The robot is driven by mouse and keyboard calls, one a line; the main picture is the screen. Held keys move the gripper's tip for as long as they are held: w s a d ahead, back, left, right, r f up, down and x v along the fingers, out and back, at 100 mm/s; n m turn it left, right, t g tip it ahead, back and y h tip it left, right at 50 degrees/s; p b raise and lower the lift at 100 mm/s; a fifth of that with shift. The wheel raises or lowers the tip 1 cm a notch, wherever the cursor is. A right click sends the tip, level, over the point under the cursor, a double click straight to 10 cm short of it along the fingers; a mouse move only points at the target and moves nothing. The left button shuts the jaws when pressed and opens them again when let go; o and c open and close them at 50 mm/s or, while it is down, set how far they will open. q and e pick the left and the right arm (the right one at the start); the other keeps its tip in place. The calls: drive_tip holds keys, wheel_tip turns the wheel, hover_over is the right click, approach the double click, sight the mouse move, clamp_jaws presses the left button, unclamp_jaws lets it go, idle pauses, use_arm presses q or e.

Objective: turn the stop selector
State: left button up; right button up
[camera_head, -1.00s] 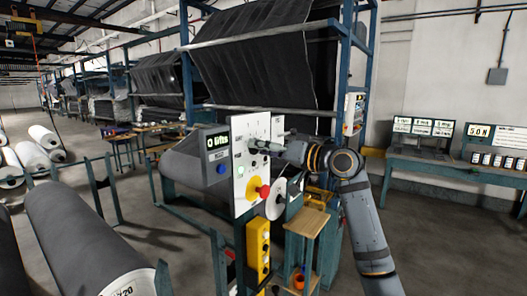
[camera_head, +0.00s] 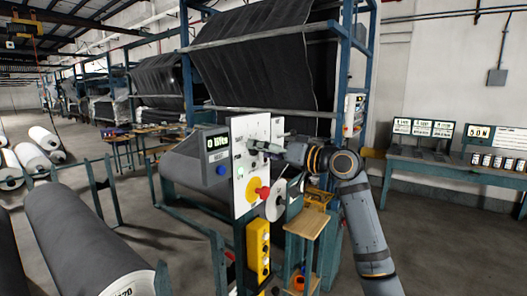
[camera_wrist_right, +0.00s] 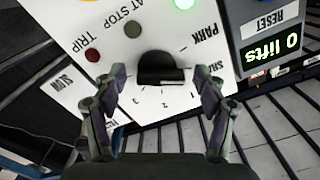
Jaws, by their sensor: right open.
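The stop selector is a black knob (camera_wrist_right: 160,68) on the white panel (camera_wrist_right: 215,52), with a dial of printed marks around it, PARK among them. My right gripper (camera_wrist_right: 160,88) is open, with one finger on each side of the knob and a visible gap to it on both sides. I cannot tell how deep the fingertips reach. In the head view my right gripper (camera_head: 262,146) is at the face of the panel (camera_head: 240,185), coming from the right, and it hides the knob. My left gripper is not in view.
A grey display box (camera_head: 217,150) reading "0 lifts" with a blue button is left of the panel. A red knob on a yellow disc (camera_head: 256,195) sits below my gripper. In the wrist view a green lamp (camera_wrist_right: 183,3) is lit. Fabric rolls (camera_head: 85,245) lie at left.

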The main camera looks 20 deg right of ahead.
drive_tip(key=shift+d, duration=0.1)
drive_tip(key=v, duration=1.2)
